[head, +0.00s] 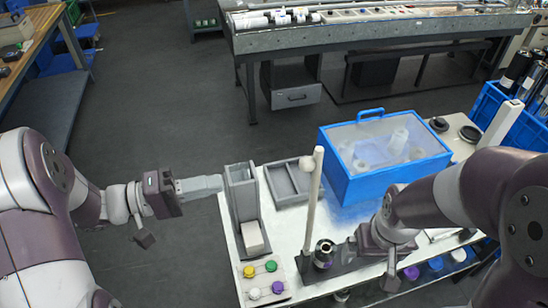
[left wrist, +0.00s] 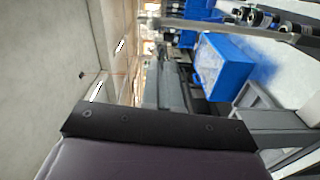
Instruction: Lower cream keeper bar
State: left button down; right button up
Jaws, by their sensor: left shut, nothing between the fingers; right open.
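The cream keeper bar (head: 314,200) stands upright in the head view, a thin post with a round cream knob (head: 306,163) beside its upper part. Its foot meets a dark grey base (head: 343,264) beside a black-and-silver round spindle (head: 324,252). My left gripper (head: 218,183) is shut and empty, level, with its grey fingers at the left side of a tall grey holder (head: 241,192); I cannot tell whether they touch. My right gripper (head: 352,246) is open, low and just right of the bar's foot; its fingertips are hard to make out.
A blue bin (head: 385,180) with a clear lid stands behind the bar. More blue crates stand at right. Open floor lies left.

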pick_arm(q)
jog(key=n+p, duration=0.1)
jog(key=p, duration=0.2)
send_near(299, 165)
jog(key=shift+h, duration=0.3)
jog(key=x, duration=0.6)
jog(key=shift+f, duration=0.25)
jog(key=shift+w+d+f, duration=0.1)
jog(key=shift+w+d, duration=0.2)
jog(key=shift+d, duration=0.1)
pick_arm(e)
jog(key=r, duration=0.3)
jog(key=shift+s+r, duration=0.1)
jog(key=shift+s, duration=0.1)
